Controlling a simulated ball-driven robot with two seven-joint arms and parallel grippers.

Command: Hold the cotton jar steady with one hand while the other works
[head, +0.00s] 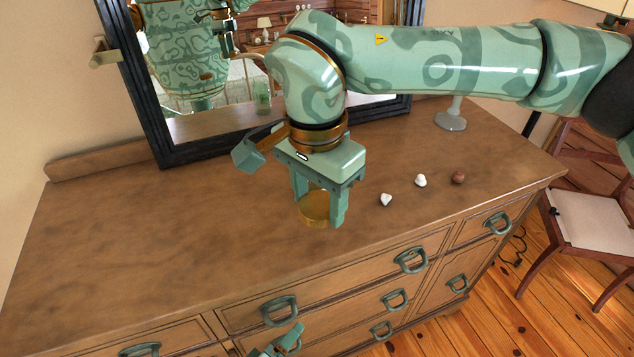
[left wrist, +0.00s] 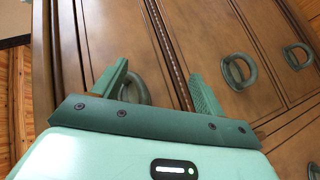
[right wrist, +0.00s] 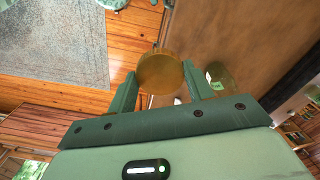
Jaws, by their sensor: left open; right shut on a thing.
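My right gripper (head: 320,222) points down over the dresser top, shut on a round gold piece (head: 314,207) that looks like a lid. The gold piece shows as a thick disc in the right wrist view (right wrist: 160,72). I cannot tell whether it touches the dresser. A greenish glassy round thing (right wrist: 221,77), possibly the jar, shows beside the right finger in the right wrist view. In the head view I do not see it directly; my right arm may hide it. My left gripper (head: 289,343) is open and empty, low in front of the drawers.
The dresser top (head: 150,220) is clear at left. A dark-framed mirror (head: 143,90) stands behind. Drawer handles (head: 279,310) stick out in front. A chair (head: 585,220) stands right.

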